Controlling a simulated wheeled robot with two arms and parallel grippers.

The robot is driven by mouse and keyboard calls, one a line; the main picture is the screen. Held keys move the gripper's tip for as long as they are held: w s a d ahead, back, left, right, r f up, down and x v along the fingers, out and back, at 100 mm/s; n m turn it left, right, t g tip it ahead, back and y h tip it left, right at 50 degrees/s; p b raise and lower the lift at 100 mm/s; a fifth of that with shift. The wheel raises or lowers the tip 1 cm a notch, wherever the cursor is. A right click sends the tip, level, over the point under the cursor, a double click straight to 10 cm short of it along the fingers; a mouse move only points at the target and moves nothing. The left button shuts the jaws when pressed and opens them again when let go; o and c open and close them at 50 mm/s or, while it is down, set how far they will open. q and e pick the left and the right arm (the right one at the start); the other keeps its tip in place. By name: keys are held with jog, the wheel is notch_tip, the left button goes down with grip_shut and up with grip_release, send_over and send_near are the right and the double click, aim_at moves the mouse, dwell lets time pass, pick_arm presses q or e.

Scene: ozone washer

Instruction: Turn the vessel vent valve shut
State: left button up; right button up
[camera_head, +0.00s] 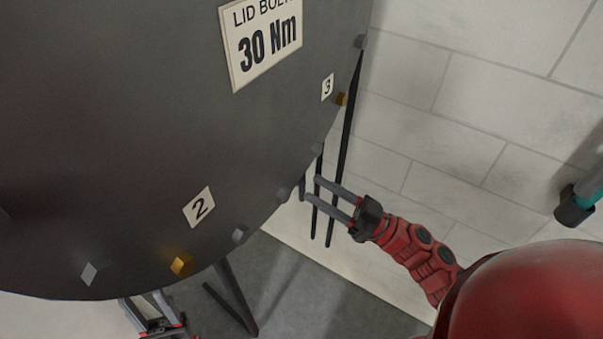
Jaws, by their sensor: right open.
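I cannot make out the vessel vent valve in this view. The large dark grey round vessel lid (130,130) fills the left and middle, with labels 2 and 3 and a "30 Nm" sign. My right gripper (312,189) is open, with its two grey fingers apart and pointing left at the lid's lower right edge. Thin dark rods stand by its fingertips; I cannot tell whether they touch. My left gripper (143,298) shows only partly at the bottom, below the lid's lower edge. The lid hides its fingertips.
Grey and gold bolts, such as the gold bolt (181,262), line the lid's rim. A dark leg (236,298) stands below the lid on the grey floor (300,285). A pale block wall (470,120) is behind. A dark-ended teal pipe (577,205) enters at right.

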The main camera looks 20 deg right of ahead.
aim_at(302, 185)
jog(key=shift+p+x, duration=0.4)
jog(key=shift+x, duration=1.95)
jog(key=shift+c, duration=0.3)
grip_shut()
